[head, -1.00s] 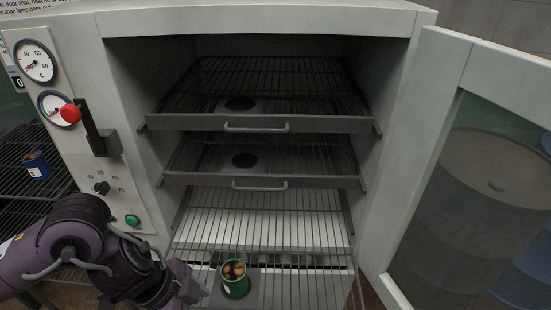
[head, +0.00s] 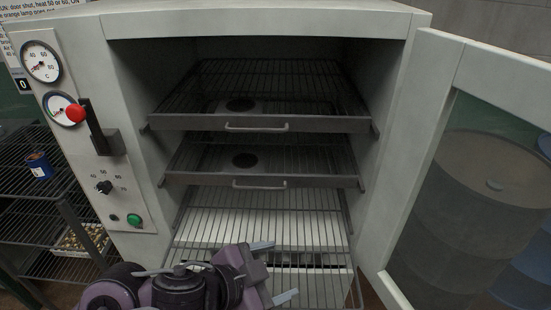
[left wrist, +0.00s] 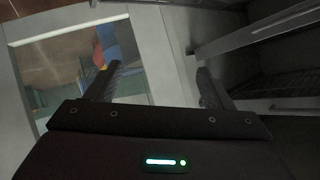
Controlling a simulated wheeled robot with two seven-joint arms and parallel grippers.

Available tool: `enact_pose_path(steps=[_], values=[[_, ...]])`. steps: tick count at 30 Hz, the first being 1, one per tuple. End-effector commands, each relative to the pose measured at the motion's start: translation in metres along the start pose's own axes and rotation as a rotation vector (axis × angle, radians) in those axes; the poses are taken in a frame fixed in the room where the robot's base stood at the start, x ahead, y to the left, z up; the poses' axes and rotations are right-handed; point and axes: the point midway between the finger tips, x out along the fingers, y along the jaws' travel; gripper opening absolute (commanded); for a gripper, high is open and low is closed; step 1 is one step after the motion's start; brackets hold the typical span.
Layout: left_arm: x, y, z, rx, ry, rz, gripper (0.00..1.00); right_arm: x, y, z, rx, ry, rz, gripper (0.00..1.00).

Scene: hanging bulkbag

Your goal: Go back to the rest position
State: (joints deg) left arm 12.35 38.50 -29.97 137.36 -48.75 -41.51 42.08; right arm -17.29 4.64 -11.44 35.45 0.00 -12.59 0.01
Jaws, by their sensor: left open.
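My left gripper (head: 275,271) is in front of the oven's lowest, pulled-out wire shelf (head: 315,283). Its two fingers are spread apart and point right. In the left wrist view the left gripper (left wrist: 156,86) is open, with nothing between the fingers; the door and shelf edges lie beyond. No green can shows now; my left gripper and forearm cover part of the lowest shelf. My right gripper is not in view.
The oven door (head: 425,150) stands open at the right. Two shelves with handles (head: 256,127) sit above the lowest one. A blue can (head: 39,166) stands on a rack at the left.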

Motion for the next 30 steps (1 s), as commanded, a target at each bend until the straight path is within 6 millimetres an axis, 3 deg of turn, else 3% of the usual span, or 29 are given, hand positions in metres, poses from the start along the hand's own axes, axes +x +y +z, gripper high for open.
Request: enact_pose_path(steps=[2,4,8,12,15,21,30], values=[[-0.001,-0.016,0.003,-0.125,-0.014,-0.121,0.75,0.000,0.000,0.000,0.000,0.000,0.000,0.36],[-0.007,-0.033,0.022,-0.243,-0.079,-0.227,0.75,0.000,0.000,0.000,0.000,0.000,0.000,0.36],[-0.027,-0.045,0.081,-0.460,-0.271,-0.348,0.75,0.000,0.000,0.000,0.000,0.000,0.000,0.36],[-0.052,-0.030,0.141,-0.648,-0.478,-0.380,0.75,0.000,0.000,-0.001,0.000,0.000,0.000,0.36],[-0.069,-0.013,0.174,-0.755,-0.599,-0.372,0.75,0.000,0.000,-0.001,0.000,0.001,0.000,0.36],[-0.102,0.032,0.223,-0.942,-0.805,-0.318,0.75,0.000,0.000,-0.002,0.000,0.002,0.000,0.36],[-0.036,0.053,0.301,-0.940,-0.838,-0.294,0.75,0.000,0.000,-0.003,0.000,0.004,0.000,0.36]])
